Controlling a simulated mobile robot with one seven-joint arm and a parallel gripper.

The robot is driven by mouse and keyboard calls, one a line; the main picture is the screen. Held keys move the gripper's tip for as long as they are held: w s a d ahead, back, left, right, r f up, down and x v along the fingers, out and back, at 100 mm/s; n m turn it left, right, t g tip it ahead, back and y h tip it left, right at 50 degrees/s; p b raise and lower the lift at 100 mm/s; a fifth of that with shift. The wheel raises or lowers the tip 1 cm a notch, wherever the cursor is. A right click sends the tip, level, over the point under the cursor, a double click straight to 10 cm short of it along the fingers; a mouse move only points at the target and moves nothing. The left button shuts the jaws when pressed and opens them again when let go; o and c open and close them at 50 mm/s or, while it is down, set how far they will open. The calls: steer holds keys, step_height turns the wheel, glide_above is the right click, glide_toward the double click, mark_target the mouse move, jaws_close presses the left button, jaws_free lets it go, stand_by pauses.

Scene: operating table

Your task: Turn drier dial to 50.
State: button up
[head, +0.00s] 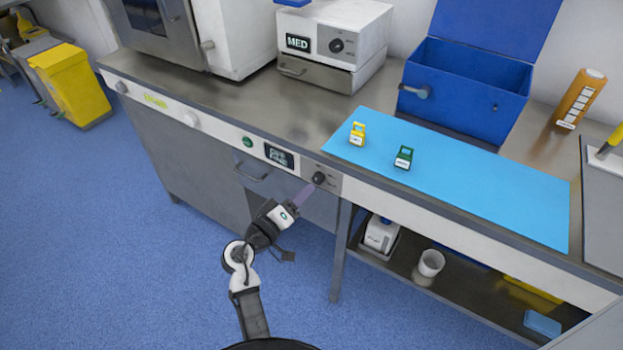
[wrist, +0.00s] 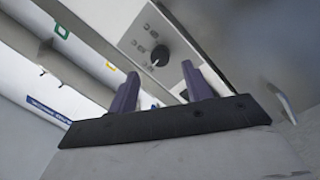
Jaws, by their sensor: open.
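The drier dial is a round black knob (head: 319,178) on a grey panel on the front edge of the counter, just right of a dark display (head: 279,155). In the wrist view the dial (wrist: 159,55) sits on its panel (wrist: 140,40) with small marks beside it, too small to read. My gripper (head: 304,194) is just in front of the panel, close to the dial, at its lower left. In the wrist view its two purple fingers (wrist: 165,85) stand apart, with the dial beyond and between their tips. I cannot tell whether either finger touches it.
A drawer handle (head: 251,174) sticks out left of my gripper. A table leg (head: 341,250) and a lower shelf with a white cup (head: 431,264) are to the right. A blue mat (head: 470,185) with two small tagged items lies on the counter. The floor in front is clear.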

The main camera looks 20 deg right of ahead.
mark_target(316, 181)
steer(key=p+x, duration=0.1)
steer(key=x, duration=0.4)
steer(key=c, duration=1)
